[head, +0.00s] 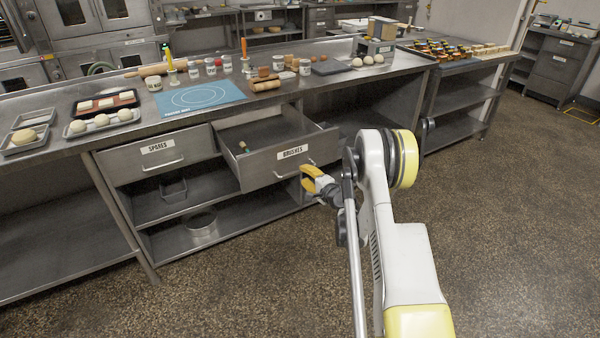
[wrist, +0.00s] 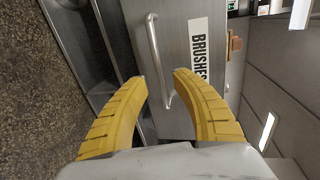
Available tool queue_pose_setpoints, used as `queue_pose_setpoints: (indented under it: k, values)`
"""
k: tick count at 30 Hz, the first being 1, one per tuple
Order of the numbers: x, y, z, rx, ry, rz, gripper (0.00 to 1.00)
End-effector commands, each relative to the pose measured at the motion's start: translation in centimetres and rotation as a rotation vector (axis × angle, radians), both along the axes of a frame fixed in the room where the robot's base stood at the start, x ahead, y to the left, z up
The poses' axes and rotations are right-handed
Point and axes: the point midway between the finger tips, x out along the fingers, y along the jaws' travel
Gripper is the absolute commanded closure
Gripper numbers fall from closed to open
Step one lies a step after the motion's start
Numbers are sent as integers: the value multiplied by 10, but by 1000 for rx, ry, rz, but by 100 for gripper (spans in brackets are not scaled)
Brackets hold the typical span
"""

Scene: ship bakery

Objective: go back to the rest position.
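My gripper (head: 312,180) is in front of the open drawer labelled BRUSHES (head: 262,169) in the head view, near its lower right. In the wrist view my gripper (wrist: 160,85) shows two yellow fingers spread apart with nothing between them. The drawer's metal handle (wrist: 156,50) and its BRUSHES label (wrist: 199,50) are just beyond the fingertips. The handle looks clear of the fingers, though the exact gap is hard to tell.
The steel counter (head: 60,160) holds dough trays, a blue mat (head: 200,97), jars and a rolling pin. A second table (head: 470,68) stands at the right. The floor (head: 510,220) on the right is clear.

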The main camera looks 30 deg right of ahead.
Motion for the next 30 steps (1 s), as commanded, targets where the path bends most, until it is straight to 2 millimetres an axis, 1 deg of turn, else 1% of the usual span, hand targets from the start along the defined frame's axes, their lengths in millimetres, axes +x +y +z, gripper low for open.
queue_pose_setpoints:
  k: [1, 3, 6, 23, 26, 29, 30]
  values:
    - [-8, -1, 2, 0, 0, -1, 68]
    - [-17, -1, 4, 0, 0, -1, 68]
    - [-24, -1, 5, 0, 0, 0, 68]
    - [-25, 0, 7, -4, 2, 3, 68]
    - [-22, 10, 21, -30, 16, 24, 68]
    - [-19, 32, 51, -96, 50, 73, 68]
    - [-20, 45, 67, -133, 69, 100, 68]
